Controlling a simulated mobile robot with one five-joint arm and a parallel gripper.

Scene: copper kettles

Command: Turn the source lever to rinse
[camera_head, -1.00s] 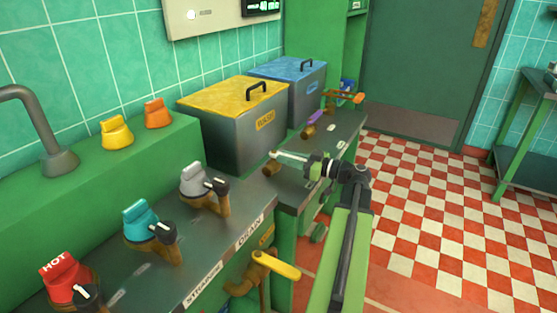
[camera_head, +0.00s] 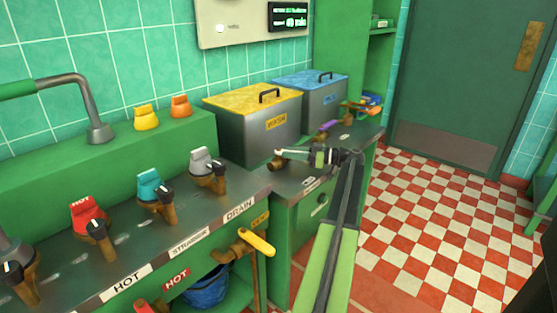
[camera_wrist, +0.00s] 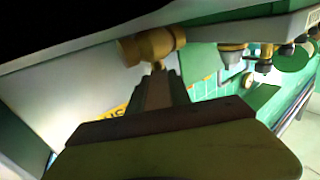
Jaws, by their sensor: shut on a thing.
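A brass fitting (camera_head: 276,163) sits at the front foot of the steel tank with the yellow lid (camera_head: 252,120). It also shows at the top of the wrist view (camera_wrist: 150,47). My gripper (camera_head: 284,152) reaches in over the counter from the right, with its tips at this fitting. In the wrist view my gripper (camera_wrist: 160,80) has its fingers together, shut on a small part below the fitting. The fingers hide most of that part, so I cannot tell which way the lever points. A blue-lidded tank (camera_head: 311,98) stands behind, with a purple handle (camera_head: 328,127) near its foot.
Red (camera_head: 90,216), teal (camera_head: 150,187) and grey (camera_head: 202,162) caps with brass taps stand on the left counter. A yellow-handled valve (camera_head: 258,242) sticks out from its front. A wall panel (camera_head: 242,22) hangs above. The checked floor (camera_head: 430,215) at right is clear.

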